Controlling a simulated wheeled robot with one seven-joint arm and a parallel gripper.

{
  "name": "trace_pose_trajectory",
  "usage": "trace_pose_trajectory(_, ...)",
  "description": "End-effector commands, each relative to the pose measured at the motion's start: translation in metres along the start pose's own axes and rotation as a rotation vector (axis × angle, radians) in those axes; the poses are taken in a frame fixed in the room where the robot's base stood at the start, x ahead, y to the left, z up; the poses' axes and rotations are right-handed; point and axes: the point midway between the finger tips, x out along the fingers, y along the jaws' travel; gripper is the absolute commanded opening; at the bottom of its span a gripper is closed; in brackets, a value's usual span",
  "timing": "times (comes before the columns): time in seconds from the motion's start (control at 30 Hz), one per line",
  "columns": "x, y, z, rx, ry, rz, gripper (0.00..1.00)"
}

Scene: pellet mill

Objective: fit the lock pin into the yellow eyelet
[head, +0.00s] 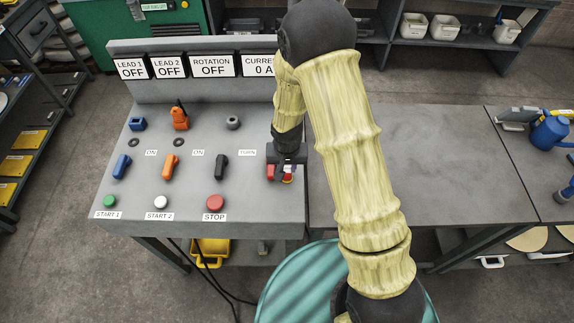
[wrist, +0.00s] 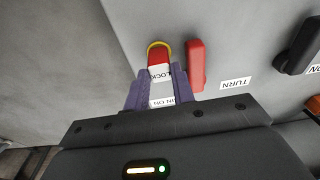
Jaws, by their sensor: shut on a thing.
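My gripper (head: 287,160) is over the right end of the control panel, its purple fingers (wrist: 159,80) pointing at the panel. It is shut on the red lock pin (wrist: 158,57), which shows between the fingertips. The yellow eyelet (wrist: 154,44) shows as an arc around the far end of the pin. I cannot tell whether the pin is in the eyelet or only in front of it. In the head view the pin and eyelet are small and largely hidden by my gripper. White labels reading LOCK and PIN ON show between the fingers.
A red lever (wrist: 195,66) stands close beside the right finger in the wrist view; it also shows in the head view (head: 271,172). A black switch (head: 221,164) and a red STOP button (head: 215,203) are farther left. The grey table (head: 430,160) to the right is bare.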

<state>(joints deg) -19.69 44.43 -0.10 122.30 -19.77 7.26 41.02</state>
Motion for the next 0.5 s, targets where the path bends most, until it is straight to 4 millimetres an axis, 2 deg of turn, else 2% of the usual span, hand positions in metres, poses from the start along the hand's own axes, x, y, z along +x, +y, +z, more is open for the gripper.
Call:
trace_pose_trajectory(0.43,0.0003,0.0000,0.0001,0.001,0.000,0.000,0.00)
trace_pose_trajectory(0.47,0.0003,0.0000,0.0001,0.001,0.000,0.000,0.29)
trace_pose_trajectory(0.5,0.0003,0.0000,0.0001,0.001,0.000,0.000,0.36)
